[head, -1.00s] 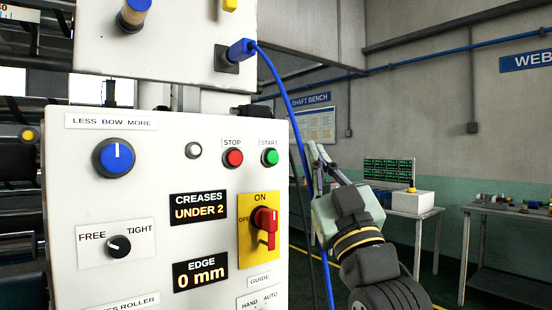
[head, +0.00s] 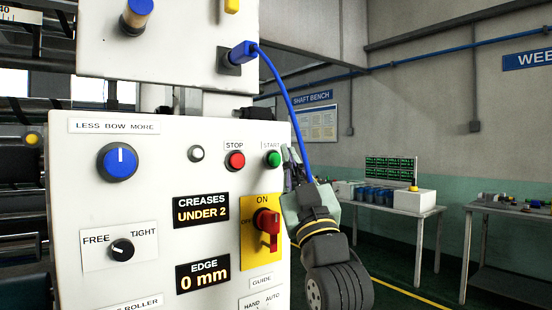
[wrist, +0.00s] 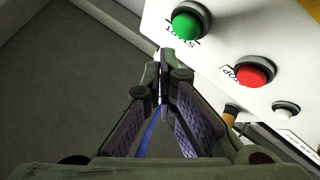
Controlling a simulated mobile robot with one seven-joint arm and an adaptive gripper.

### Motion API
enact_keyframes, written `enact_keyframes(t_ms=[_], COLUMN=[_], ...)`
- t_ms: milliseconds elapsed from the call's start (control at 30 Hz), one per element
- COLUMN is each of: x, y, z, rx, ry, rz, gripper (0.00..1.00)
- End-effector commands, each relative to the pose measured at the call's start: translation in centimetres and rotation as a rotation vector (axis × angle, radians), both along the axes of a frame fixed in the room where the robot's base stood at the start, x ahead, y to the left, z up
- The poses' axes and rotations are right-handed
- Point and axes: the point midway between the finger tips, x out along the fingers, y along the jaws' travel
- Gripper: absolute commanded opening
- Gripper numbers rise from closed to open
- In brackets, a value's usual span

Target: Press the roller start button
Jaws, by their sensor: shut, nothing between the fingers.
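The green START button (head: 273,159) is on the right edge of the white control panel (head: 150,205), under a START label. It also shows large in the wrist view (wrist: 188,22), above and right of my fingertips. My gripper (head: 290,155) is shut and empty, just right of the button in the head view. Its closed fingertips (wrist: 165,55) appear apart from the button in the wrist view. The red STOP button (head: 235,160) is left of START, and also right of my fingers in the wrist view (wrist: 254,71).
A blue cable (head: 290,95) hangs from a plug (head: 238,55) and passes behind my gripper. A red switch on a yellow plate (head: 266,225) sits below the START button. A bench (head: 415,205) stands farther back at right.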

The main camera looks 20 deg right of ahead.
Motion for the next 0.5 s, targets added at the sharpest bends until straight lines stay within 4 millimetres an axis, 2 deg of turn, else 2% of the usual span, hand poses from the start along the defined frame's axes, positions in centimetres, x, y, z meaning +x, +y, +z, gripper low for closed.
enact_keyframes(t_ms=[200, 500], x=[1.05, 1.11], y=[0.48, 0.48], z=[0.00, -0.01], rx=[-0.001, -0.001], ry=[0.001, 0.000], rz=[0.002, 0.001], gripper=[0.00, 0.00])
